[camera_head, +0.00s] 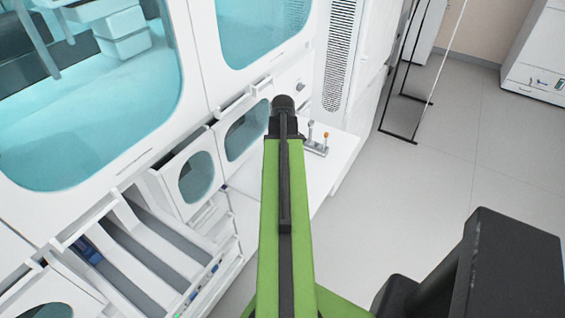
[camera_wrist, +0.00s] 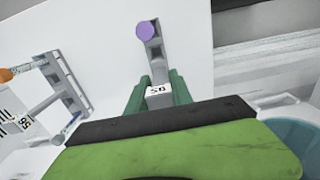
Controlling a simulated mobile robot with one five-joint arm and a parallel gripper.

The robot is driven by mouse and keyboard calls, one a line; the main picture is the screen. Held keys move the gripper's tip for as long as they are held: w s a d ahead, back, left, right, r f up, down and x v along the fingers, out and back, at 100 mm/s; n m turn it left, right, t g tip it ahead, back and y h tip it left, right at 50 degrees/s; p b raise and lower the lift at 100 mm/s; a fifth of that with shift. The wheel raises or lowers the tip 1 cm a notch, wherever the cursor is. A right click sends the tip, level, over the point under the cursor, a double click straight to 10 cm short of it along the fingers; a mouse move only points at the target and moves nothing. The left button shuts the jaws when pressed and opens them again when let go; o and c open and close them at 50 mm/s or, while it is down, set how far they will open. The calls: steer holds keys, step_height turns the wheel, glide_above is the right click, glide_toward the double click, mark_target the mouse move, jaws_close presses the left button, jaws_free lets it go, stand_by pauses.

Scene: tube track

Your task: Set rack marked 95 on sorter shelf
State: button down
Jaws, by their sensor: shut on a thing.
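In the wrist view, my gripper (camera_wrist: 157,93) has its green fingers closed on both sides of a grey rack (camera_wrist: 158,70) with a purple-capped tube (camera_wrist: 145,31). The held rack's small white label looks like 50, but its orientation makes it hard to read surely. A second grey rack (camera_wrist: 70,85) with an orange-capped tube stands to the left, apart from the fingers. A tilted label (camera_wrist: 23,124) near it looks like 95 or 56. In the head view, a small rack (camera_head: 316,142) with an orange top stands on a white shelf (camera_head: 335,165), right of my arm's end.
White cabinets with teal windows (camera_head: 85,110) line the left. Below them is an open slotted bay (camera_head: 150,250) with grey channels. The pale floor (camera_head: 420,200) on the right is mostly clear. A thin black frame (camera_head: 400,135) stands on it.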

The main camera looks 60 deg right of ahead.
steer(key=c, duration=1.1)
jaws_free()
steer(key=shift+o, duration=0.2)
steer(key=shift+r, duration=0.1)
step_height(320, 180, up, 17)
steer(key=p, duration=1.7)
steer(key=shift+r, duration=0.1)
steer(key=shift+a, duration=0.1)
